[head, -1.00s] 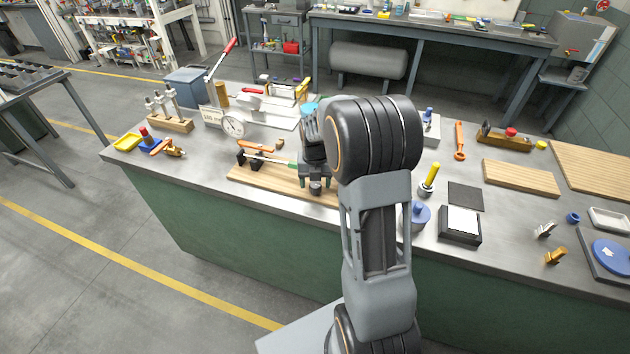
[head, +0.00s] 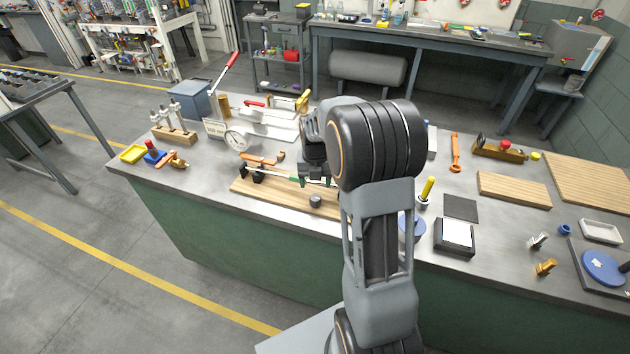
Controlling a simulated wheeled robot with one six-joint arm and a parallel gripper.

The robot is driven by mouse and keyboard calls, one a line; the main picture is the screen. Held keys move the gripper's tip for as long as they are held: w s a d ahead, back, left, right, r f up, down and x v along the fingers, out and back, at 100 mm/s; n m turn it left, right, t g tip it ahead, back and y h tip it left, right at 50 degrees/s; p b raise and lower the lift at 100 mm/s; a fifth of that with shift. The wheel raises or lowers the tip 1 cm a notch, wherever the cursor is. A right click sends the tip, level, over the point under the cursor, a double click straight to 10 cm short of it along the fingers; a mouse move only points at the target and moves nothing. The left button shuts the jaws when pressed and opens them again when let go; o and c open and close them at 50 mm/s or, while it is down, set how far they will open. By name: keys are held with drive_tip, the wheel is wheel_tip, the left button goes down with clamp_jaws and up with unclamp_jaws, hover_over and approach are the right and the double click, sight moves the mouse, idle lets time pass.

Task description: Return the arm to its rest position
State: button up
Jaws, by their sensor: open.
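My arm rises from the bottom of the head view and bends over the bench. My gripper (head: 318,181) is small and partly hidden behind my own arm; it is open, pointing down above the wooden board (head: 262,193). A short dark cylinder (head: 316,201) stands on the board just below the gripper, with a gap between them. No object shows between the jaws. The part of the board behind my arm is hidden.
Bare bench lies left of the board. Open floor lies at the left.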

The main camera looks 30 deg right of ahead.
idle(0.3)
drive_tip(key=m, duration=0.3)
drive_tip(key=shift+s+f+m, duration=0.15)
drive_tip(key=shift+s+m, duration=0.05)
drive_tip(key=shift+m, duration=1)
drive_tip(key=s+a+r+m+t, duration=0.2)
drive_tip(key=s+a+r+m, duration=0.3)
drive_tip(key=s+m, duration=0.3)
drive_tip(key=s+a+r+m+t, duration=0.2)
drive_tip(key=s+a+r+m, duration=0.3)
drive_tip(key=m, duration=1.2)
drive_tip(key=s+r, duration=0.2)
drive_tip(key=s, duration=0.2)
drive_tip(key=shift+s+r+t, duration=0.25)
drive_tip(key=shift+r+t, duration=0.15)
